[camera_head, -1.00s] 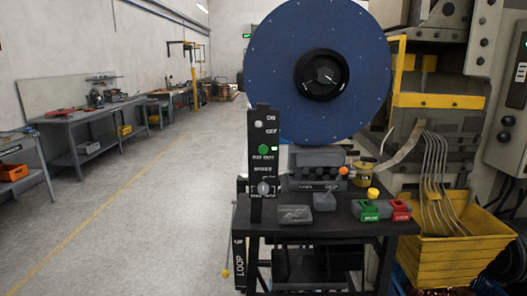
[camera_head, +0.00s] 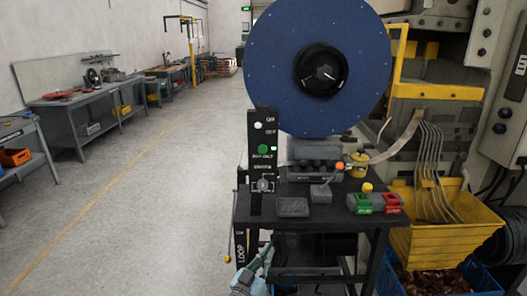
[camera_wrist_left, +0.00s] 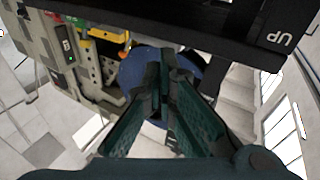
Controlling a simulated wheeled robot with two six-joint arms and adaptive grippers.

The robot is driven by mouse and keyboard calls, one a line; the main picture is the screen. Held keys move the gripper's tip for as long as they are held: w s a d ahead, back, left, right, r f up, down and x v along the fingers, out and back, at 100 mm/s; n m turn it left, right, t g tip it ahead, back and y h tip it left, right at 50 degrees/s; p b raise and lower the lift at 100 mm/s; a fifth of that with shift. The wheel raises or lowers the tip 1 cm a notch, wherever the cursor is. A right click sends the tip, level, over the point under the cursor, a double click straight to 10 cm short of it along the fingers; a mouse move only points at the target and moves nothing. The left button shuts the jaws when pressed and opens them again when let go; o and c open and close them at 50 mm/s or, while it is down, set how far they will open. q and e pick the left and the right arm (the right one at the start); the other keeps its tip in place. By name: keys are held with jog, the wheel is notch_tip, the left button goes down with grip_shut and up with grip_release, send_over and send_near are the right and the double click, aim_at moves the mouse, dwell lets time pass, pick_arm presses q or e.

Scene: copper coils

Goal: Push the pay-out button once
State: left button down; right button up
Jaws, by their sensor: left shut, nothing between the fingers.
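The black upright control panel (camera_head: 263,190) stands at the left end of the black table. It carries a green round button (camera_head: 263,149) with small lettering beside it, which looks like the pay-out label, a white button (camera_head: 258,125) above and a grey knob (camera_head: 263,185) below. My left gripper (camera_head: 266,252) is at the bottom of the head view, below the tabletop and well below the green button, apart from it. It is shut and empty. In the left wrist view its fingers (camera_wrist_left: 167,62) meet; the button does not show there. My right gripper is not in view.
The black table (camera_head: 325,217) holds grey boxes and a green-and-red button unit (camera_head: 375,203). A large blue reel (camera_head: 285,75) rises behind. A yellow bin (camera_head: 435,240) and a blue crate (camera_head: 480,275) stand at right. Floor left of the table is clear.

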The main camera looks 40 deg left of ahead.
aim_at(263, 149)
pick_arm(q)
notch_tip(263, 149, up, 28)
jog(key=s+a+n+t+y+p, duration=0.1)
jog(key=a+n+t+y+p, duration=0.1)
jog(key=n+t+y+p, duration=0.1)
jog(key=n+t+y, duration=0.1)
jog(key=t+y, duration=0.1)
jog(key=t, duration=0.1)
jog(key=shift+f+n, duration=0.25)
jog(key=shift+n, duration=0.05)
jog(key=shift+a, duration=0.15)
jog(key=w+a+b, duration=0.1)
jog(key=w+b, duration=0.1)
jog(key=w+a+b, duration=0.2)
jog(key=b, duration=0.1)
jog(key=w+a+b, duration=0.2)
jog(key=w+b, duration=0.1)
jog(key=shift+a, duration=0.15)
